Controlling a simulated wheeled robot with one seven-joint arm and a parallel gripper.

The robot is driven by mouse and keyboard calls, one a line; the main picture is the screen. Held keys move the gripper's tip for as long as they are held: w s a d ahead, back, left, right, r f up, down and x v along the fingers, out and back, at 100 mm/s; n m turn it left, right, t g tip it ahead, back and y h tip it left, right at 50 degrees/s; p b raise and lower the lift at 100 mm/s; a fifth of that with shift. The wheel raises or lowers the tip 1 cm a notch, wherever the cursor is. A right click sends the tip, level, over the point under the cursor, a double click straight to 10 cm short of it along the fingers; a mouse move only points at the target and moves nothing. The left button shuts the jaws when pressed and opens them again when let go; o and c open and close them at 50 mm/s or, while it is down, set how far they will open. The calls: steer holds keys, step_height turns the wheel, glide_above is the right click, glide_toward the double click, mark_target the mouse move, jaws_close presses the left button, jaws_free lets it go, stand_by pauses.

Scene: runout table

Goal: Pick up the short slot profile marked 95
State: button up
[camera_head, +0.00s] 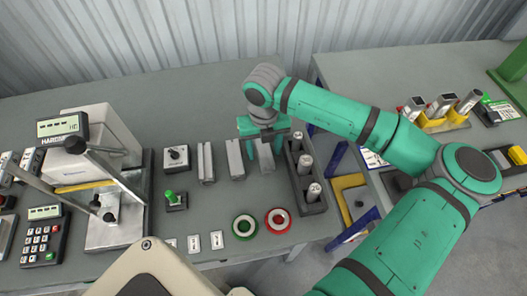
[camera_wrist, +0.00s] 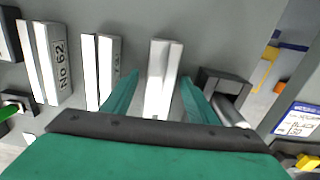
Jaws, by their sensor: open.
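Three short grey slot profiles lie in a row on the grey table. The left one (camera_head: 206,163) carries the mark No 62 in the wrist view (camera_wrist: 45,62). The middle one (camera_head: 235,159) shows no readable mark; it is also in the wrist view (camera_wrist: 102,70). The right one (camera_head: 266,157) lies below my gripper (camera_head: 264,132), partly hidden by it in the head view. In the wrist view my gripper (camera_wrist: 159,88) is open, with one green finger on each side of the right profile (camera_wrist: 163,70). I cannot read the mark 95 on any profile, nor tell whether the fingers touch.
A dark holder (camera_head: 316,208) with several upright round pieces stands close to the right of my gripper. A green ring (camera_head: 244,236) and a red ring (camera_head: 287,212) lie nearer the front. A hardness tester (camera_head: 100,135) stands left. A gap separates the right table.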

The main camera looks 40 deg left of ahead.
steer(key=shift+c, duration=0.3)
steer(key=c, duration=1.2)
